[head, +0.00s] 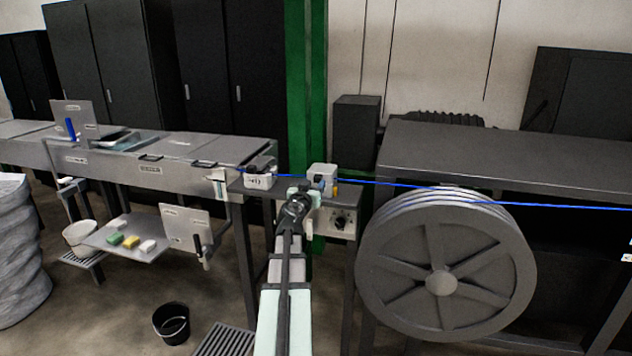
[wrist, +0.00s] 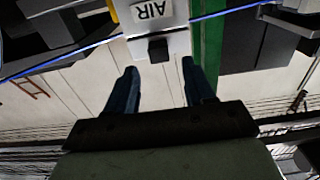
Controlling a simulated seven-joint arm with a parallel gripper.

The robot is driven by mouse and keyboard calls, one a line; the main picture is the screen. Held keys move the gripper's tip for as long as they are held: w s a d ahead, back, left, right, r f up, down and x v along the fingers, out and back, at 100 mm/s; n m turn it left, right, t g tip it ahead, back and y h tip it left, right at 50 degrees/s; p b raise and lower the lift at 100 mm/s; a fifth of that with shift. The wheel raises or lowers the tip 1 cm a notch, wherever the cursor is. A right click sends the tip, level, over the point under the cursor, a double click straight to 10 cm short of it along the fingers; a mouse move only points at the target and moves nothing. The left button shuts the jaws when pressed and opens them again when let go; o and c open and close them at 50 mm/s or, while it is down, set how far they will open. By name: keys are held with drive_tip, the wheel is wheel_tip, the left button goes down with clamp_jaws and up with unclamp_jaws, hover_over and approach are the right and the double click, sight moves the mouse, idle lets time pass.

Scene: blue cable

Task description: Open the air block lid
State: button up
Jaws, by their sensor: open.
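The air block (head: 322,172) is a small light-grey box on a narrow stand, just beyond my gripper (head: 310,190) in the head view. In the wrist view the air block (wrist: 152,16) shows a white face marked "AIR", seen upside down. A black tab (wrist: 158,48) sticks out from its edge. My gripper (wrist: 159,65) is open, with one dark finger on each side of the line to the tab. The fingers look empty and apart from the tab. I cannot tell clearly whether the lid is fully shut. The blue cable (head: 375,183) runs past the block.
A second small grey block (head: 260,181) sits left on the stand. A control box with a black knob (head: 341,222) hangs below the air block. A large grey cable reel (head: 440,283) stands close on the right. A green post (head: 306,90) rises behind.

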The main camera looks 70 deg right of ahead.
sight(317, 179)
drive_tip(key=d, duration=0.4)
drive_tip(key=shift+d, duration=0.1)
clamp_jaws()
idle(0.4)
